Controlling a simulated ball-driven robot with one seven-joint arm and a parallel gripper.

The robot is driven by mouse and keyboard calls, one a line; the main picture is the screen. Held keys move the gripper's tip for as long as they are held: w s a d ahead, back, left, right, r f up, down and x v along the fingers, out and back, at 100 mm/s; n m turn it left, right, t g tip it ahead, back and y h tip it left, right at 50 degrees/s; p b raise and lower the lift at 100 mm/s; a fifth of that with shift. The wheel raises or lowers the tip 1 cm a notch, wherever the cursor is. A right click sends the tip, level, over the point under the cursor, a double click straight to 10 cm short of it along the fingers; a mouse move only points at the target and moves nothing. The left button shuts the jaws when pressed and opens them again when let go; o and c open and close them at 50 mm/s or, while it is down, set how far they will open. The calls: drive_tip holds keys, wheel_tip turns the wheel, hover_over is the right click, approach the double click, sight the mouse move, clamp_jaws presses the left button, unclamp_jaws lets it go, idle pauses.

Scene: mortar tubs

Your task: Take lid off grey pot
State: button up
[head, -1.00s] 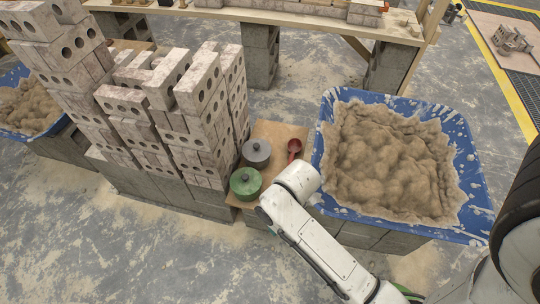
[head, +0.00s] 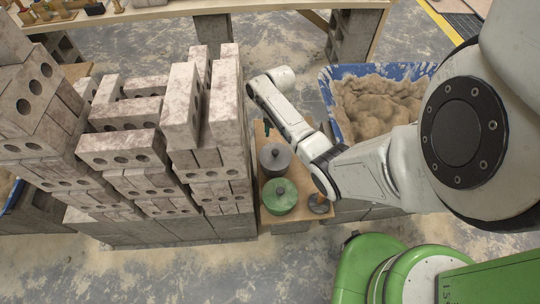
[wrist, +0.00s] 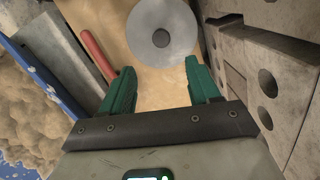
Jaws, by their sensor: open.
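The grey pot (head: 275,158) stands on a wooden board with its round lid on top and a dark knob at the centre. In the wrist view the grey lid (wrist: 182,28) shows from above, beyond my fingertips, with its knob (wrist: 161,38) roughly in line with the gap between them. My gripper (wrist: 159,70) has two green fingers spread apart with nothing between them. In the head view a bit of my gripper (head: 267,128) shows just behind the pot, mostly hidden by my arm. Contact is not visible.
A red handle (wrist: 97,55) lies near one finger. Stacked bricks (head: 215,130) rise close on the left; a blue mortar tub (head: 328,88) stands right.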

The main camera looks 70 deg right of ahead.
sight(275, 151)
drive_tip(key=f, duration=0.3)
drive_tip(key=shift+a+f+b, duration=0.25)
drive_tip(key=shift+f+b, duration=0.05)
drive_tip(key=shift+a+f+b, duration=0.2)
drive_tip(key=shift+a+f, duration=0.05)
drive_tip(key=shift+f, duration=0.65)
drive_tip(key=shift+a+f+b, duration=0.2)
drive_tip(key=shift+f, duration=0.7)
drive_tip(key=shift+a+f+b, duration=0.2)
drive_tip(key=shift+a+f, duration=0.05)
drive_tip(key=shift+f, duration=0.65)
drive_tip(key=shift+c, duration=0.2)
clamp_jaws()
